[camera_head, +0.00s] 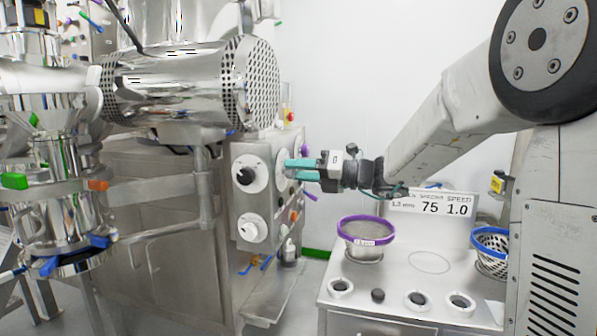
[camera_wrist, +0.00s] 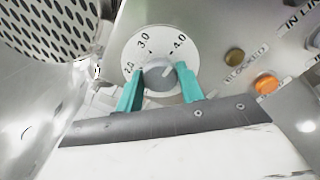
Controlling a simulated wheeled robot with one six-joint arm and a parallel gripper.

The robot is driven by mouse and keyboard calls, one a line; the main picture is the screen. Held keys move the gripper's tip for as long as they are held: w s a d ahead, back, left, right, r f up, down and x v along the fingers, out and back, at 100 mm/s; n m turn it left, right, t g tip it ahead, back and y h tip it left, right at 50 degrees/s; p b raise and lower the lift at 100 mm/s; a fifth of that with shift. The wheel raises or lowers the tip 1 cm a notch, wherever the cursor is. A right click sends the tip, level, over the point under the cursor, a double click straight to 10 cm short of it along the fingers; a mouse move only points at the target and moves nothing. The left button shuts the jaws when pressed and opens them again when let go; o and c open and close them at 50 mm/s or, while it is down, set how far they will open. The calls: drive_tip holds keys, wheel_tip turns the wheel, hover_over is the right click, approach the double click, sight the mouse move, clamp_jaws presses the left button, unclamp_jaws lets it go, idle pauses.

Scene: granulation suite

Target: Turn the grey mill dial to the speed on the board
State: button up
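The grey mill dial (camera_wrist: 158,74) is a round knob on a white scale plate (camera_wrist: 135,52) reading 2.0, 3.0 and 4.0. A light line on the knob points up and right, toward the 4.0 side. The teal fingers of my gripper (camera_wrist: 160,82) stand on either side of the knob, with little or no gap; I cannot tell if they press on it. In the head view my gripper (camera_head: 288,168) reaches left to the plate (camera_head: 282,160), hiding the knob. The board (camera_head: 432,204) shows 75 and, under SPEED, 1.0.
A black knob (camera_head: 244,176) and a white knob (camera_head: 249,229) share the steel panel. An orange button (camera_wrist: 266,84) and a dark brass one (camera_wrist: 234,56) sit right of the dial. A perforated drum (camera_head: 262,82) is above. A purple-rimmed sieve (camera_head: 366,230) stands on the bench.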

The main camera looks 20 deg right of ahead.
drive_tip(key=shift+n, duration=0.3)
drive_tip(key=n, duration=2.2)
drive_tip(key=shift+s+n, duration=0.1)
drive_tip(key=shift+n, duration=0.2)
drive_tip(key=n, duration=0.4)
drive_tip(key=shift+n, duration=0.3)
drive_tip(key=n, duration=0.4)
drive_tip(key=shift+n, duration=2)
